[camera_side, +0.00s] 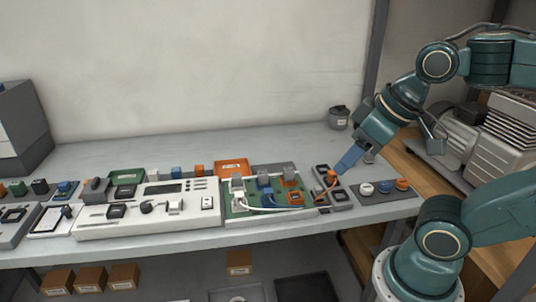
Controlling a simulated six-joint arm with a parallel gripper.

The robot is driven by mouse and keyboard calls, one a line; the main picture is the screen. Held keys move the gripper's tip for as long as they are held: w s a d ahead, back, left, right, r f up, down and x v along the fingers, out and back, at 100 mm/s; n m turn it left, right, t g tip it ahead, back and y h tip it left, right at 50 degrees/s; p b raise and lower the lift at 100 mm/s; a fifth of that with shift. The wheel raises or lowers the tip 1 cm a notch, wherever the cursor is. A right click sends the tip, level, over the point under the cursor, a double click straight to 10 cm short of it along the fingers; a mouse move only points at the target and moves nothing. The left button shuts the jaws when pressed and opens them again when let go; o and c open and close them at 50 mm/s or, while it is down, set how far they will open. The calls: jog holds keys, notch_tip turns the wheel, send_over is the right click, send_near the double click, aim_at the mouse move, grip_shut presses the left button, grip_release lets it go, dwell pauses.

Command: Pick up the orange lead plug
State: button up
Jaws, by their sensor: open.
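An orange plug (331,176) sits at a dark grey block (341,198) right of the green circuit board (265,210). I take it for the orange lead plug. An orange lead seems to run from it down to the left toward the board. My gripper (340,170) reaches down from the upper right, its blue fingers tilted, with the tips just above and right of the plug. It is open. The picture is too small to tell whether the fingers touch the plug or stand around it.
A white console (150,212) lies left of the board. A dark mat (385,189) with white, blue and orange round parts lies to the right. A grey canister (339,117) stands at the back.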

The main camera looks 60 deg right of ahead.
jog(key=shift+w, duration=0.1)
jog(key=m+g, duration=0.6)
jog(key=m, duration=0.3)
send_over(332, 177)
jog(key=d, duration=0.2)
notch_tip(332, 177, down, 8)
jog(key=shift+w+a+f, duration=0.1)
jog(key=shift+w+f, duration=0.1)
jog(key=shift+f, duration=2.05)
jog(key=shift+w+a+f, duration=0.1)
jog(key=shift+w+f, duration=0.05)
jog(key=shift+f, duration=2.1)
jog(key=shift+f, duration=2.6)
